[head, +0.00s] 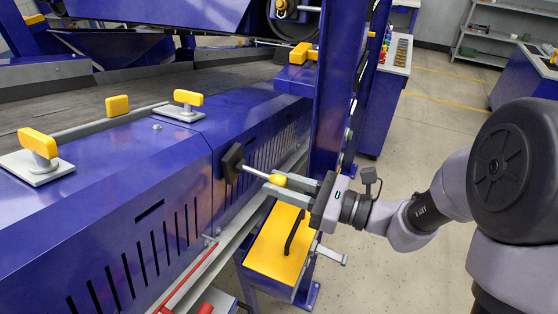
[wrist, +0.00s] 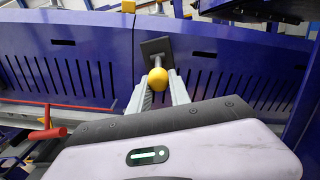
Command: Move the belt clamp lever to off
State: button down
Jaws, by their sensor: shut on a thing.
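The lever (head: 254,171) sticks out from a black mounting plate (head: 231,162) on the blue side panel of the conveyor. It has a grey rod and a yellow knob at its end. I take it to be the belt clamp lever; no label is readable. My gripper (head: 274,185) reaches in from the right and is shut on the lever near its knob. In the wrist view the yellow knob (wrist: 158,78) sits between the two grey fingers, in front of the dark plate (wrist: 156,47). The knob hides part of the rod there.
Yellow handles (head: 39,143) on grey plates stand on the conveyor's top edge. Below my gripper is a yellow-topped box (head: 270,255) with a black handle. A blue upright post (head: 338,90) stands close behind my gripper. A red handle (wrist: 47,133) shows at lower left. The floor at right is clear.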

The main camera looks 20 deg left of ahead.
jog(key=shift+a+f, duration=0.1)
jog(key=shift+f, duration=0.35)
jog(key=shift+a+f+b, duration=0.3)
jog(key=shift+f+b, duration=0.25)
jog(key=shift+f, duration=0.05)
jog(key=shift+a+f+b, duration=0.25)
jog(key=shift+f+b, duration=0.25)
jog(key=shift+f, duration=0.15)
jog(key=c, duration=1.1)
grip_release()
jog(key=shift+w+a, duration=0.1)
jog(key=shift+a, duration=0.1)
